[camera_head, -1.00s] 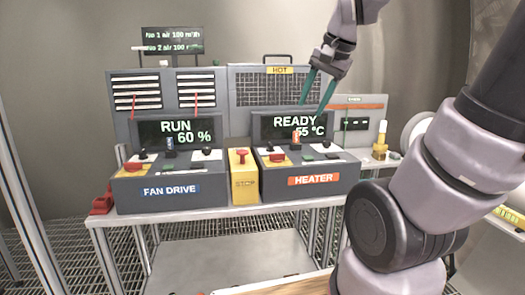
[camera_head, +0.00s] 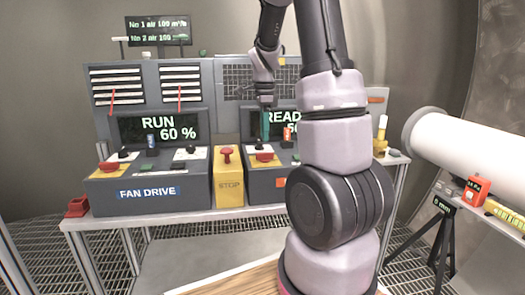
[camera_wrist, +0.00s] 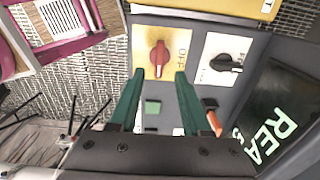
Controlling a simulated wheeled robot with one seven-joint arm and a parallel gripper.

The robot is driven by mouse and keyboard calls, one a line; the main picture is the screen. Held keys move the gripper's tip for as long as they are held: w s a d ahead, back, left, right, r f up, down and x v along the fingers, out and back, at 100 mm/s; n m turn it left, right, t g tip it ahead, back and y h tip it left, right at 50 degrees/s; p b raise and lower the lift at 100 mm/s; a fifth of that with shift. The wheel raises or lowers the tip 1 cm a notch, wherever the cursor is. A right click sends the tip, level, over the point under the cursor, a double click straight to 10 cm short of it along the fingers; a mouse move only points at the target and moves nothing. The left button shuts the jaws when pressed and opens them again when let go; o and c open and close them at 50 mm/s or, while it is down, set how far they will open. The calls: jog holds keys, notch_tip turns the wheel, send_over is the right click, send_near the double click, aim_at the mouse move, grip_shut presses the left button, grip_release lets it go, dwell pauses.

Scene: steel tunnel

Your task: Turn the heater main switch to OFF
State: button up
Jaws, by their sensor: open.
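The heater console (camera_head: 262,192) stands right of the yellow STOP box, partly hidden behind my arm. In the wrist view its red rotary switch (camera_wrist: 158,57) sits on a yellow plate with an OFF mark to its right. The handle points up and down in that picture. The red switch also shows in the head view (camera_head: 264,157). My gripper (camera_wrist: 160,75) is open and empty, its green fingers pointing toward the red switch. The switch appears just beyond the fingertips, centred between them; contact cannot be told. In the head view my gripper (camera_head: 265,136) hangs over the console.
A black knob (camera_wrist: 225,62) on a white plate is close beside the red switch. An orange lever (camera_wrist: 213,120) and a green button (camera_wrist: 152,106) are near the fingers. The STOP box (camera_head: 228,185) and fan drive console (camera_head: 147,192) stand left. A white pipe (camera_head: 465,150) is right.

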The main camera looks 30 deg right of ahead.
aim_at(265, 156)
notch_tip(265, 156, down, 7)
jog(key=shift+r, duration=0.15)
jog(key=shift+d, duration=0.1)
grip_shut()
